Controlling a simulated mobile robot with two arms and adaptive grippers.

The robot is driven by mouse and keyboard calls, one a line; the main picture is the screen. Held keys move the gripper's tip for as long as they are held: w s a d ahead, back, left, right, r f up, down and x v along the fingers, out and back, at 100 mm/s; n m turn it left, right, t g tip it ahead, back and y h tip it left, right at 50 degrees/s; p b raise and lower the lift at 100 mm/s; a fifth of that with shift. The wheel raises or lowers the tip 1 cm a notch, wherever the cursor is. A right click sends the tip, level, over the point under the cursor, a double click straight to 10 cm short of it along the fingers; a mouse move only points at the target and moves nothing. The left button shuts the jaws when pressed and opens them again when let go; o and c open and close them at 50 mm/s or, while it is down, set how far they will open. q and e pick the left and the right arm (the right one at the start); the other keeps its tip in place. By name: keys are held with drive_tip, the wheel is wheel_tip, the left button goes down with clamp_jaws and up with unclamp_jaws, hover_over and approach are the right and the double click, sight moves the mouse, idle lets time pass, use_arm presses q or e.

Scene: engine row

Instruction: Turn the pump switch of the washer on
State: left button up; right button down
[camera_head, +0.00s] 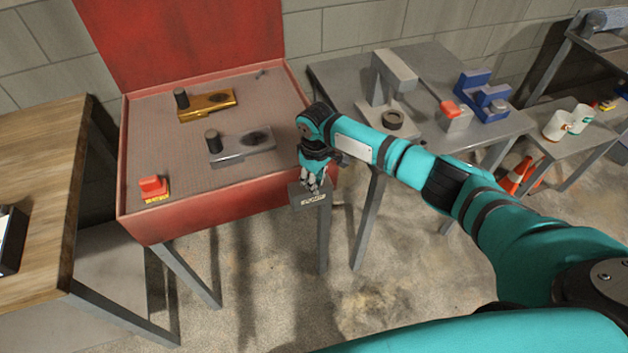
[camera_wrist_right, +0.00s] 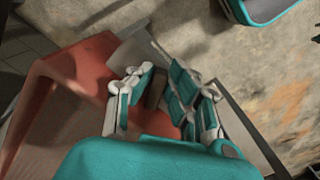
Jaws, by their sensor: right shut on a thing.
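The washer (camera_head: 180,215) is a red open tub on legs with its red lid raised at the back; its red edge also shows in the wrist view (camera_wrist_right: 50,75). A small grey switch box (camera_head: 312,200) with a pale label sits at the washer's front right corner. My right gripper (camera_head: 313,182) is at the top of this box, pointing down. In the wrist view its fingers (camera_wrist_right: 157,95) are closed around a small dark lever (camera_wrist_right: 155,90), which seems to be the pump switch. The fingers hide most of the lever, so its position is unclear. My left gripper is not in view.
Inside the washer lie a gold part (camera_head: 207,104), a grey part (camera_head: 243,146) and a red-topped block (camera_head: 154,188). A grey table (camera_head: 440,65) with parts stands to the right. A wooden table (camera_head: 40,160) is at the left. The floor in front is clear.

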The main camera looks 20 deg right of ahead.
drive_tip(key=n, duration=0.4)
drive_tip(key=shift+w+d+r+n, duration=0.1)
drive_tip(key=shift+w+d+n, duration=0.15)
drive_tip(key=shift+w+n, duration=0.05)
idle(0.5)
drive_tip(key=c, duration=1.3)
unclamp_jaws()
wheel_tip(320, 180, up, 12)
